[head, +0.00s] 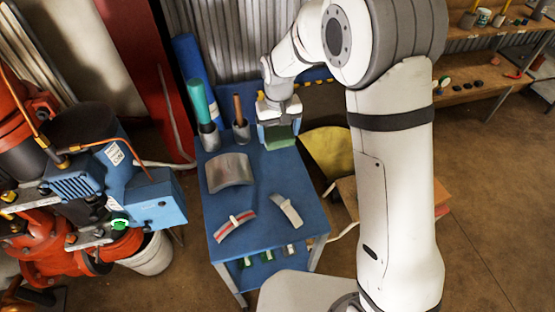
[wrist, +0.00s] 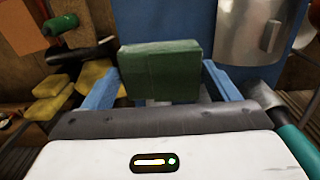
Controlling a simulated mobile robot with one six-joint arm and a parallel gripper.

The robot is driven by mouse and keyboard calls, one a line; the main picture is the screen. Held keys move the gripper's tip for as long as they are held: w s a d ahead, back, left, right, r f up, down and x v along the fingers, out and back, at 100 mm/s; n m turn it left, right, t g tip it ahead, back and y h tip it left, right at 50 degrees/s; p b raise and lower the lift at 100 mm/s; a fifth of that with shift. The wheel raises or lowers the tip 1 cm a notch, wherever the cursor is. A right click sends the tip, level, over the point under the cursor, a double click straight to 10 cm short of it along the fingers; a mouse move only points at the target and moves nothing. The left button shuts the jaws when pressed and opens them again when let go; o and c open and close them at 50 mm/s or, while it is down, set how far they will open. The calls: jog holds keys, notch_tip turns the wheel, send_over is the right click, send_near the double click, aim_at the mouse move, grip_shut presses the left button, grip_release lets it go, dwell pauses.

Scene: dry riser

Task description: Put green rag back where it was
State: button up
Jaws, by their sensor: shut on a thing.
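The green rag (head: 281,137) is a folded, block-like green piece. It also shows in the wrist view (wrist: 160,70), between the two blue fingers. My gripper (head: 279,130) is shut on it at the back right corner of the blue table (head: 255,213). In the head view the rag overlaps the table's back right edge. I cannot tell whether it touches the tabletop or hangs above it.
A curved metal plate (head: 230,172) and two smaller curved pieces (head: 234,226) (head: 286,210) lie on the table. Two holders with handles stand at its back left (head: 208,138) (head: 241,132). Red and blue machinery (head: 95,185) stands left; a yellow chair (head: 328,152) is right.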

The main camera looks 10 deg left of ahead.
aim_at(280, 136)
notch_tip(280, 136, down, 9)
jog(key=shift+f+p, duration=0.2)
jog(key=shift+p, duration=0.45)
jog(key=shift+c, duration=0.3)
jog(key=o, duration=0.8)
jog(key=shift+o, duration=0.4)
notch_tip(280, 136, up, 12)
jog(key=shift+b, duration=0.6)
jog(key=shift+d+r, duration=0.2)
jog(key=shift+r, duration=0.1)
jog(key=s+d+r+m+t, duration=0.1)
jog(key=s+d+r, duration=0.3)
jog(key=d, duration=0.3)
jog(key=s+d+r+m, duration=0.1)
jog(key=s+d+r, duration=0.3)
jog(key=s+d, duration=0.15)
jog(key=s+d+r+m+t, duration=0.1)
jog(key=s+d+r+m, duration=0.1)
jog(key=s+d+r, duration=0.4)
jog(key=s+d+f+m+t, duration=0.1)
jog(key=s+d, duration=0.5)
jog(key=shift+f, duration=0.15)
